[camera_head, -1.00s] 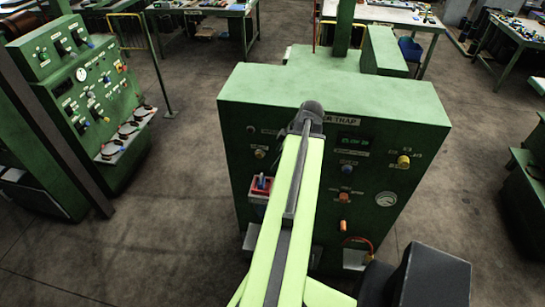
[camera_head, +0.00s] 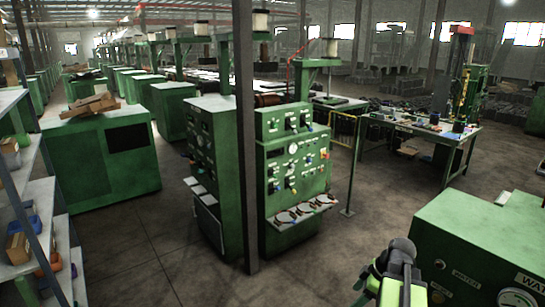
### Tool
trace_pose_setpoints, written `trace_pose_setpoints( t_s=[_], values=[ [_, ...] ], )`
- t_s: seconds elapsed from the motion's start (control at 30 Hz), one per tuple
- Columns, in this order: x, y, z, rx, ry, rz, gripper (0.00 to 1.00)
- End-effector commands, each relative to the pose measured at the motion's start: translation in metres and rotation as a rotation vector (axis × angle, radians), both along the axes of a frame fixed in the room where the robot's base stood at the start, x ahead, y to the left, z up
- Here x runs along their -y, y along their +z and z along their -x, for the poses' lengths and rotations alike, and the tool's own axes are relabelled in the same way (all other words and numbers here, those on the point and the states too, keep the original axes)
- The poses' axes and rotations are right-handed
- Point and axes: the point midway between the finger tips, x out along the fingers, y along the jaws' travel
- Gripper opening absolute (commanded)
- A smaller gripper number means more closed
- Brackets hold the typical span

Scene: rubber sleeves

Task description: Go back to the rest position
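My arm (camera_head: 393,285) shows at the bottom right in the head view, a light green link with a dark grey rounded joint (camera_head: 401,250) at its top. My gripper is not visible in this view. The arm stands in front of a green machine cabinet (camera_head: 470,228) at the right edge. I cannot tell whether the arm touches the cabinet or holds anything.
A green control panel machine (camera_head: 293,160) with gauges stands in the middle, beside a dark post (camera_head: 246,130). A green workbench (camera_head: 425,128) with parts is behind at right. Shelves (camera_head: 30,200) line the left edge. Open concrete floor (camera_head: 150,240) lies at left centre.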

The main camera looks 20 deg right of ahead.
Motion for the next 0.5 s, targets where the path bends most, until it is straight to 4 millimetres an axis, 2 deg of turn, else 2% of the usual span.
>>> trace_pose_setpoints(
  t_s=[0.03,0.1,0.2,0.3,0.5],
  values=[
    [-0.041,-0.028,-0.022,-0.017,0.069,0.006,0.70],
    [-0.092,-0.047,-0.044,-0.047,0.131,0.017,0.70],
    [-0.163,-0.073,-0.065,-0.102,0.176,0.036,0.70],
    [-0.223,-0.094,-0.074,-0.154,0.174,0.060,0.70],
    [-0.310,-0.126,-0.073,-0.247,0.059,0.121,0.70]
  ],
)
